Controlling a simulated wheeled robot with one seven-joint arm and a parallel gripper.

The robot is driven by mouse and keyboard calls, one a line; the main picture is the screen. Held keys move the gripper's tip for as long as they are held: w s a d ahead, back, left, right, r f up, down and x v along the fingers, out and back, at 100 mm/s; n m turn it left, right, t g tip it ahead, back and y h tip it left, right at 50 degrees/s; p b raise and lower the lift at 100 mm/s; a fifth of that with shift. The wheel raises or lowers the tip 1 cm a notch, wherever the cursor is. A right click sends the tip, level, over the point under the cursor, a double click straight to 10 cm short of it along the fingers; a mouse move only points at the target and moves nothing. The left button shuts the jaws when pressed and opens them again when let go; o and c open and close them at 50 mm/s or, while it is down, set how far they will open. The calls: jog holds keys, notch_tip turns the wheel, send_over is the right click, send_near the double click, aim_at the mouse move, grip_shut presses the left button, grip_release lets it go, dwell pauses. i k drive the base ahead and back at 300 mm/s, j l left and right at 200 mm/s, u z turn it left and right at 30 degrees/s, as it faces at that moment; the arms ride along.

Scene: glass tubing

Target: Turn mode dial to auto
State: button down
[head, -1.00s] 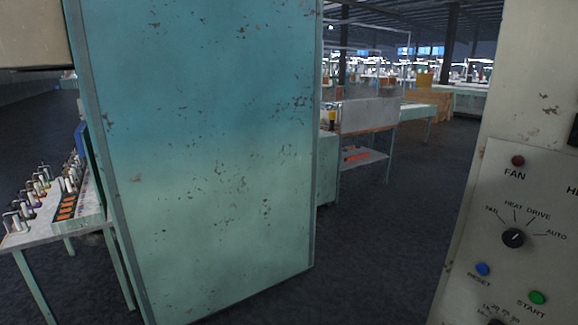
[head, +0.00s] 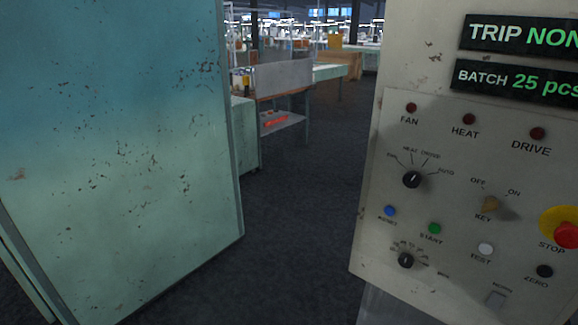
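The mode dial (head: 412,180) is a round black knob with a pale pointer line on the beige control panel (head: 375,235) at the right of the head view. Marks around it read FAN, HEAT, DRIVE and AUTO, with AUTO at its right. The pointer appears to lie toward the upper left, on the FAN side, though it is small. My gripper is not in view.
The panel also has a lower dial (head: 405,261), a key switch (head: 490,204), a red stop button (head: 566,235), and a green START button (head: 435,228). A teal cabinet (head: 120,150) stands at left. Dark floor (head: 300,220) lies clear between them.

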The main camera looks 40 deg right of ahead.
aim_at(412, 179)
jog(key=l+z, duration=0.15)
jog(key=z, duration=0.25)
jog(key=i+l+z, duration=0.15)
jog(key=z, duration=0.25)
jog(key=i+l+z, duration=0.1)
jog(key=z, duration=0.3)
